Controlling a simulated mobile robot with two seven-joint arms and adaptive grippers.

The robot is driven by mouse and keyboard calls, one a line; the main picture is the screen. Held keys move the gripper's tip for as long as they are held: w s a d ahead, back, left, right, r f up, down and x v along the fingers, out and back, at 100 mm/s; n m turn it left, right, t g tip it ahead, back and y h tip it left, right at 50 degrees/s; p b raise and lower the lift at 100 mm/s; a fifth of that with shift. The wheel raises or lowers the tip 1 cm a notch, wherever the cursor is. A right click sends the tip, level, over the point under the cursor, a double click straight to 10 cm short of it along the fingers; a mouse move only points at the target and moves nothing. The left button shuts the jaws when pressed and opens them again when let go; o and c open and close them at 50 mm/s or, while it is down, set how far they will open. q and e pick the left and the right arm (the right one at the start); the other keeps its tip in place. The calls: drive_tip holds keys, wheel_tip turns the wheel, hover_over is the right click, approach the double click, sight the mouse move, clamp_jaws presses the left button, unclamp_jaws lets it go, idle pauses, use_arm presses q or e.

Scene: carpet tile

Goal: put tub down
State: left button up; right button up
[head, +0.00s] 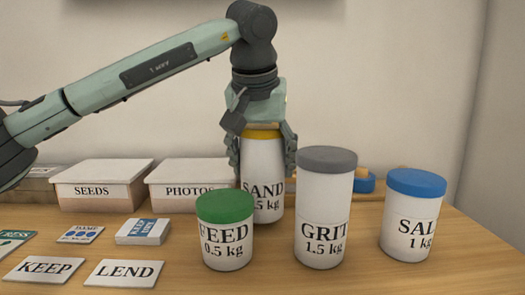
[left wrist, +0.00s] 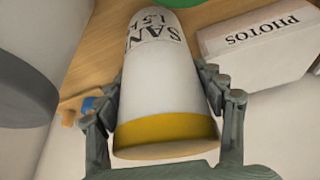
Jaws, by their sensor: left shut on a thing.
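The tub labelled SAND (head: 263,172) is white with a yellow lid and stands upright behind the FEED and GRIT tubs. My left gripper (head: 262,148) comes down from above and is shut on it, one finger on each side near the lid. In the left wrist view the SAND tub (left wrist: 160,75) sits between the two fingers (left wrist: 163,95). Its base is partly hidden in the head view by the FEED tub (head: 226,232), so I cannot tell whether it touches the table. My right gripper is not in view.
The grey-lidded GRIT tub (head: 325,205) and blue-lidded SALT tub (head: 412,213) stand to the right. SEEDS (head: 102,187) and PHOTOS (head: 192,188) boxes are behind left. KEEP (head: 43,270) and LEND (head: 124,273) cards lie front left. The table's (head: 365,275) front right is clear.

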use_arm(q)
drive_tip(key=shift+f, duration=0.85)
drive_tip(key=shift+f, duration=0.1)
drive_tip(key=o, duration=1.9)
drive_tip(key=shift+f, duration=0.15)
drive_tip(key=shift+c, duration=0.2)
